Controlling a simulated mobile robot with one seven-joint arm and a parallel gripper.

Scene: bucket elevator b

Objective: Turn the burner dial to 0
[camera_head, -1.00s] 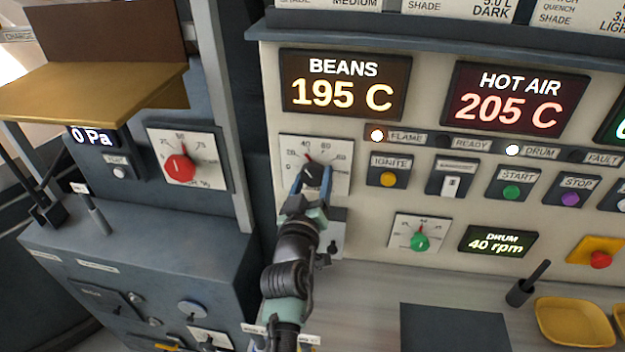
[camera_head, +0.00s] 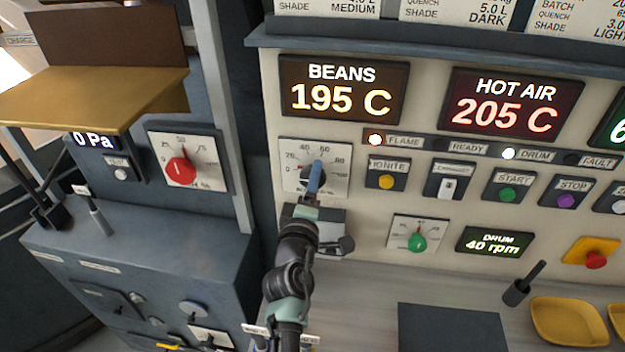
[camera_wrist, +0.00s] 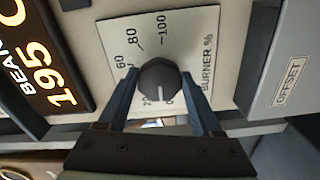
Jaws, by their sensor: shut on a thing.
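The burner dial is a dark round knob (camera_wrist: 159,80) on a white scale plate marked "BURNER %" (camera_wrist: 190,38). In the head view the plate (camera_head: 330,190) is on the panel below the BEANS display, with the knob mostly hidden by my gripper. My gripper (camera_head: 315,178) is at the knob. In the wrist view my gripper's two blue fingers (camera_wrist: 159,84) are shut on the knob, one on each side. The knob's white pointer line points down in that view, between the 20 and 0 marks; its exact reading is unclear.
A grey box with a dark lever (camera_head: 345,243) is just below the dial plate. The IGNITE button (camera_head: 386,181) is to its right, and a green dial (camera_head: 417,242) is lower right. A red dial (camera_head: 181,171) is on the cabinet at left.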

